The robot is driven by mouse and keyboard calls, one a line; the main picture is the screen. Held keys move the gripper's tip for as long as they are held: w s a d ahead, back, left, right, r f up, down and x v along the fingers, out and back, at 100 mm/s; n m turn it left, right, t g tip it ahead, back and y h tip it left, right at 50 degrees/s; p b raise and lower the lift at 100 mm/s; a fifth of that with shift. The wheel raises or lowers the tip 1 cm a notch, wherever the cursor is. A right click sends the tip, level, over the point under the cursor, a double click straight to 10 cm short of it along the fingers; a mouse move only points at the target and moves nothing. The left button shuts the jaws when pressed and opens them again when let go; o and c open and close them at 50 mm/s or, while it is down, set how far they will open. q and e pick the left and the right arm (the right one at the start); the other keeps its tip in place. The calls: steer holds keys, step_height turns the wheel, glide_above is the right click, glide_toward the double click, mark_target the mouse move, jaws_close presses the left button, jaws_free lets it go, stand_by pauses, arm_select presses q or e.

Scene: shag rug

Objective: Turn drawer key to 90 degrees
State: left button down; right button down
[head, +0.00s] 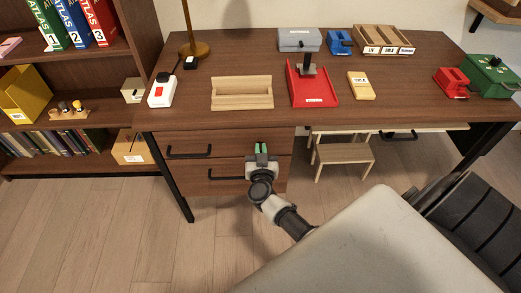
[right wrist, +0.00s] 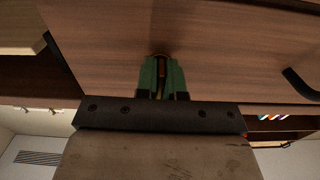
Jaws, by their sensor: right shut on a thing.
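The upper drawer (head: 225,142) and the lower drawer (head: 205,168) look closed. My left gripper is not in view.
The desk top (head: 225,58) holds a red stand (head: 313,90), a wooden tray (head: 242,93) and several small boxes. A wooden step stool (head: 343,152) stands under the desk, right of the drawers. A bookshelf (head: 85,92) is at the left. Floor left of my arm is clear.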

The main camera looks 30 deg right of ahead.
steer(key=shift+m, duration=1)
steer(key=shift+m+p, duration=0.35)
steer(key=shift+m, duration=1.35)
steer(key=m, duration=0.2)
steer(key=shift+m, duration=1.3)
steer(key=m+b, duration=0.1)
steer(key=m, duration=0.2)
steer(key=shift+f+m, duration=0.1)
steer(key=shift+m, duration=0.2)
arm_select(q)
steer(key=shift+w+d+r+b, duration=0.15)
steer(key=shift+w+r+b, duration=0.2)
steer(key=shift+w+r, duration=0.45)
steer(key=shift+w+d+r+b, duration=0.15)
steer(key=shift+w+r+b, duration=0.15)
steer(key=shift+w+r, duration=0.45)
arm_select(e)
steer(key=shift+m, duration=2)
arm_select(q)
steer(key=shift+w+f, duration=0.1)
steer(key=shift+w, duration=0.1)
